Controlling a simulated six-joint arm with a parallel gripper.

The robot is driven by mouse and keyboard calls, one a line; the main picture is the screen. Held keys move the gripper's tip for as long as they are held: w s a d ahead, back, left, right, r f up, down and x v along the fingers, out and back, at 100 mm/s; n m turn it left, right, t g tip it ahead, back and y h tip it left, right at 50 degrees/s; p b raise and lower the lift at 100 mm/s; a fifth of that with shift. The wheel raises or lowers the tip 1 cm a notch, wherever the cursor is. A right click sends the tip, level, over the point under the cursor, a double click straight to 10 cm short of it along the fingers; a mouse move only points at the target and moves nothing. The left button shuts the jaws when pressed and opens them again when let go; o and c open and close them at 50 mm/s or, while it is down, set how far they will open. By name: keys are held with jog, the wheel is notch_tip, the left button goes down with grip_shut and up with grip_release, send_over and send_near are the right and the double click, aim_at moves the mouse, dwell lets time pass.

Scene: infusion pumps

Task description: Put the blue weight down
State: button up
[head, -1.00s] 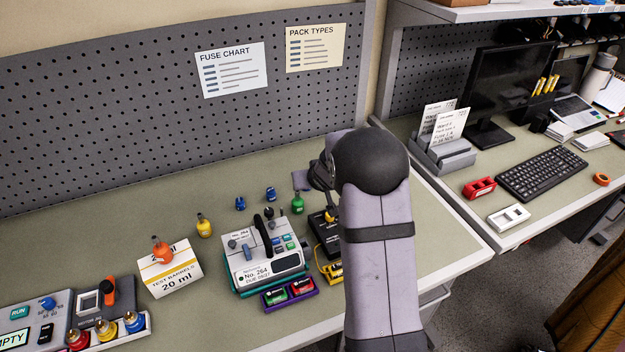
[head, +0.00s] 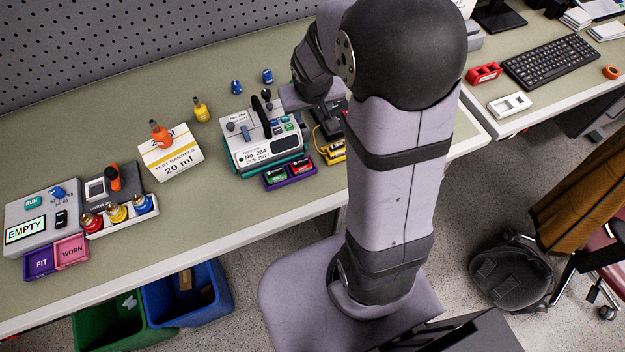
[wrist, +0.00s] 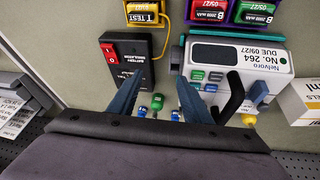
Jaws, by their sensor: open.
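Two small blue pieces stand on the bench behind the pump, one at the left (head: 236,87) and one at the right (head: 267,76). A blue-topped piece (head: 143,204) sits at the right end of a white tray, beside a yellow and a red one. I cannot tell which of these is the blue weight. My gripper (wrist: 158,98) is open in the wrist view, its fingers apart and nothing clearly held between them. Small green and blue pieces show beyond and between the fingers. In the head view my arm mostly hides the gripper, beside the pump's right side.
The pump (head: 262,140) marked No. 264 and a black switch box (wrist: 128,62) stand close to the gripper. Bench between box and tray is clear.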

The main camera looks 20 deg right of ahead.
jog(key=s+a+g+y, duration=0.1)
jog(key=s+a, duration=0.3)
jog(key=s, duration=0.5)
jog(key=s+a+n+g, duration=0.1)
jog(key=s+a+g, duration=0.2)
jog(key=s, duration=0.6)
jog(key=shift+s+a+f+n+y, duration=0.15)
jog(key=shift+a+f+n+y, duration=0.15)
jog(key=shift+a+f+y, duration=0.1)
